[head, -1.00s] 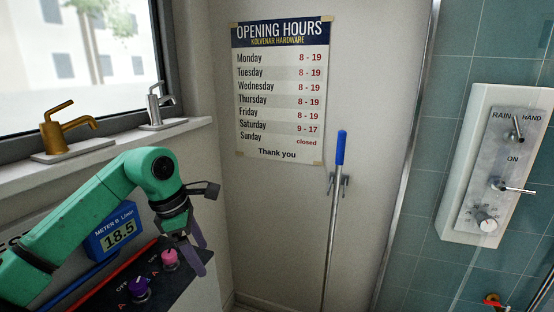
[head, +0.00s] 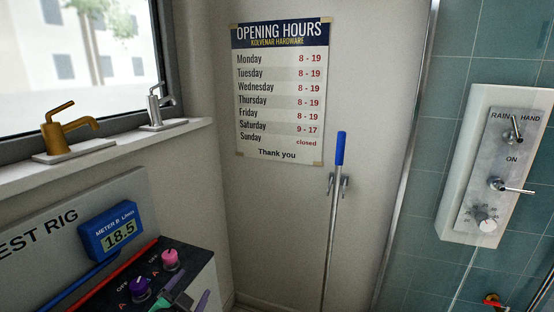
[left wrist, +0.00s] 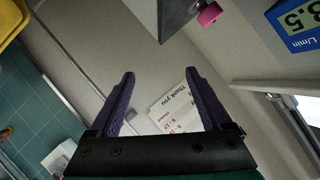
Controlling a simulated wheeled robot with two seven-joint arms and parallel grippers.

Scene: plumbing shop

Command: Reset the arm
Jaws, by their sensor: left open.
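My left gripper (head: 186,299) shows only in part at the bottom edge of the head view, just in front of the dark control box (head: 190,259). In the left wrist view its two purple fingers (left wrist: 160,74) stand wide apart with nothing between them. Most of my left arm is out of the head view. My right gripper shows in neither view.
The test rig carries a blue flow meter (head: 110,231) reading 18.5, a purple knob (head: 140,287) and a pink knob (head: 170,259). Brass (head: 62,131) and chrome (head: 158,106) taps stand on the sill. A blue-handled pole (head: 340,150) hangs at the wall.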

